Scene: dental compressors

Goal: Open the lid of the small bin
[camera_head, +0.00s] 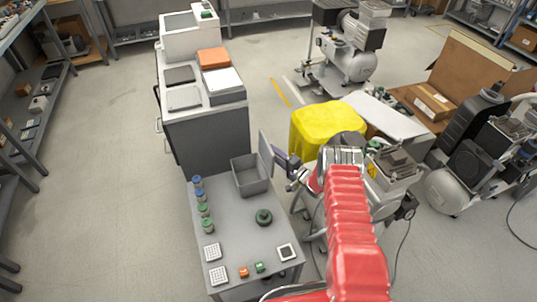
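The small grey bin (249,185) stands at the far end of the grey work table. Its top is uncovered and its inside shows. Its lid (265,152) stands roughly upright along the bin's right side. My gripper (281,158) is just right of the lid, at the end of my red-sleeved arm. Its fingertips are close to the lid's outer face; I cannot tell whether they touch it. The fingers are too small in this view to tell whether they are open or shut.
Several capped jars (203,210) line the table's left edge. A dark green round part (263,217), white trays (212,252) and small orange and green blocks lie nearer. A grey cabinet (210,135) stands behind the bin. A yellow bin (325,125) and compressors (460,175) stand right.

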